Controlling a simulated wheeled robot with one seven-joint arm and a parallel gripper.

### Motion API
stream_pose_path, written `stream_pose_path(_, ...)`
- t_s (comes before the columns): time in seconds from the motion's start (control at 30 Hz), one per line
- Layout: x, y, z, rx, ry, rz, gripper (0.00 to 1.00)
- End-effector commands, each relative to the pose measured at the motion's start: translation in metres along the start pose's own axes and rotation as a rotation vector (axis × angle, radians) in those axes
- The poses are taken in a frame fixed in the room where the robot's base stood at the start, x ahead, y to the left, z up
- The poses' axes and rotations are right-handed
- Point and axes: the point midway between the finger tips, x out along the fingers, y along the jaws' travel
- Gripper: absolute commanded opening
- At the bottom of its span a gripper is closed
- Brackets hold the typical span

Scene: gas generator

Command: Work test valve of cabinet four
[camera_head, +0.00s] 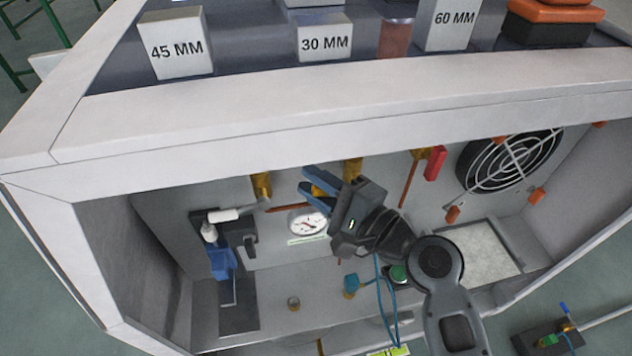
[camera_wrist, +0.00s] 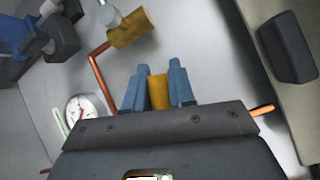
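The open cabinet (camera_head: 180,220) holds a pressure gauge (camera_head: 308,223) and several brass fittings along its back wall. My gripper (camera_head: 308,186) is inside the cabinet near the gauge, its blue fingers pointing up-left in the head view. In the wrist view, a brass fitting (camera_wrist: 158,92) shows between my two blue fingertips (camera_wrist: 161,82). I cannot tell whether the fingers touch it. A red handle (camera_head: 435,163) sits on a brass fitting farther right. No label marks which part is the test valve or which cabinet this is.
A fan grille (camera_head: 512,160) is at the right of the back wall. A blue part on a black bracket (camera_head: 222,262) stands at the left. The thick top edge (camera_head: 330,85) overhangs the opening.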

Motion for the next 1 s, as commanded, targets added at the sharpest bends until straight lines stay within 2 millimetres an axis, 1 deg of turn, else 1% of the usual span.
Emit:
stream_pose_path(0.03, -0.0001, 0.0000, 0.0000, 0.000, 0.000, 0.000, 0.13)
stream_pose_path(0.17, -0.0001, 0.0001, 0.0000, 0.000, 0.000, 0.000, 0.00)
stream_pose_path(0.67, -0.0004, 0.0000, -0.0003, 0.006, -0.001, -0.004, 0.00)
stream_pose_path(0.87, -0.0012, -0.0024, -0.0006, 0.052, -0.012, -0.035, 0.00)
stream_pose_path(1.0, -0.0026, -0.0074, -0.0011, 0.119, -0.027, -0.082, 0.00)
